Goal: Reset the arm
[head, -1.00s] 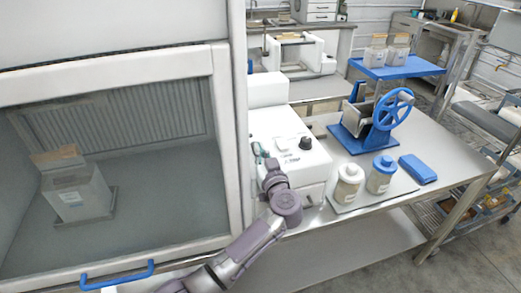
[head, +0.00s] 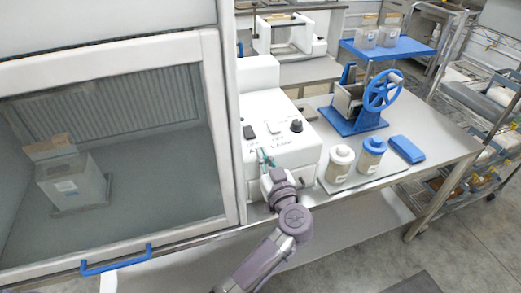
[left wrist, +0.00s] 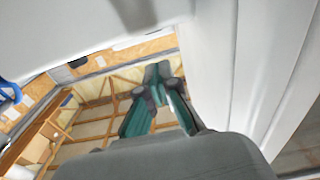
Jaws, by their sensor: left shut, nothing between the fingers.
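My left arm comes up from the bottom of the head view. Its gripper (head: 265,158) has teal fingers and is seen in front of the white control box (head: 287,150), close to its switches. Whether it touches the box cannot be told. In the left wrist view the fingers of the left gripper (left wrist: 157,72) come together at their tips, with nothing held. My right gripper is not in view.
A glass-fronted cabinet (head: 222,140) with a blue handle (head: 116,262) stands at left. Right of the box are a white-lidded jar (head: 340,166), a blue-lidded jar (head: 372,157), a blue block (head: 407,149) and a blue hand-wheel hopper (head: 362,108). Floor is clear at lower right.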

